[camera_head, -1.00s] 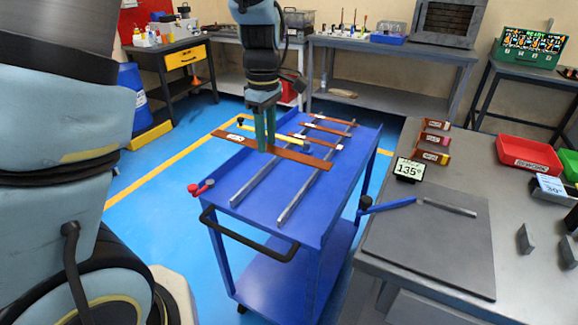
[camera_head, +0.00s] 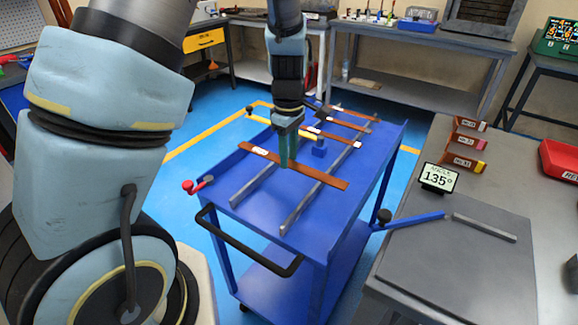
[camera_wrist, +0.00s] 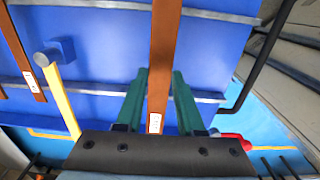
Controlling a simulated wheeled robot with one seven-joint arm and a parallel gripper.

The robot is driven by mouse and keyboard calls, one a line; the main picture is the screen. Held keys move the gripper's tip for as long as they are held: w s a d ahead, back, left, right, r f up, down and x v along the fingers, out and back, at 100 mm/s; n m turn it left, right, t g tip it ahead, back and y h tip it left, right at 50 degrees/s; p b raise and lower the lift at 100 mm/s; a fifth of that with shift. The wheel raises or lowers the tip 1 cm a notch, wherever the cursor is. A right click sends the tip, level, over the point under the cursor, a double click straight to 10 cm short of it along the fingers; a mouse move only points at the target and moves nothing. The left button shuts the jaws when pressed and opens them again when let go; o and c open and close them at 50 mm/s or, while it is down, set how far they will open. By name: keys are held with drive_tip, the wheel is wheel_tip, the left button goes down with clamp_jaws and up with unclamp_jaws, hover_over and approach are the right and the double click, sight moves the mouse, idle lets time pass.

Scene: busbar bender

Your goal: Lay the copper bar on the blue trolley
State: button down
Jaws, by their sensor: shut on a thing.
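The copper bar (camera_head: 325,179) is a long flat strip with a small white label near its left end. It lies crosswise over two grey rails on the blue trolley (camera_head: 300,222). My gripper (camera_head: 287,165) points down with green fingers closed on the bar near its middle. In the wrist view the bar (camera_wrist: 165,45) passes between the two fingers (camera_wrist: 159,75), with its label close to the gripper's body. The bar looks level and very close to the rails; I cannot tell whether it touches them.
Several other copper bars (camera_head: 347,125) lie across the rails farther back. A yellow bar with a blue block (camera_head: 319,152) stands just beyond. A red-knobbed lever (camera_head: 197,185) is at the trolley's left edge. A grey bench (camera_head: 455,265) with an angle display (camera_head: 439,178) stands right.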

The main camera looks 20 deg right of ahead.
drive_tip(key=shift+f, duration=1.95)
drive_tip(key=shift+f, duration=0.45)
drive_tip(key=c, duration=0.5)
unclamp_jaws()
drive_tip(key=shift+r, duration=0.1)
wheel_tip(320, 180, up, 13)
drive_tip(key=shift+f, duration=0.1)
drive_tip(key=s+a+m, duration=0.1)
drive_tip(key=a+m, duration=0.2)
drive_tip(key=a, duration=0.5)
drive_tip(key=s+a+m+t, duration=0.1)
drive_tip(key=a+m, duration=0.2)
drive_tip(key=a, duration=0.6)
drive_tip(key=s+a+m, duration=0.1)
drive_tip(key=a+m, duration=0.2)
drive_tip(key=a, duration=0.5)
drive_tip(key=shift+s+a+r+t, duration=0.25)
drive_tip(key=shift+s+a+t, duration=0.05)
drive_tip(key=shift+s, duration=0.1)
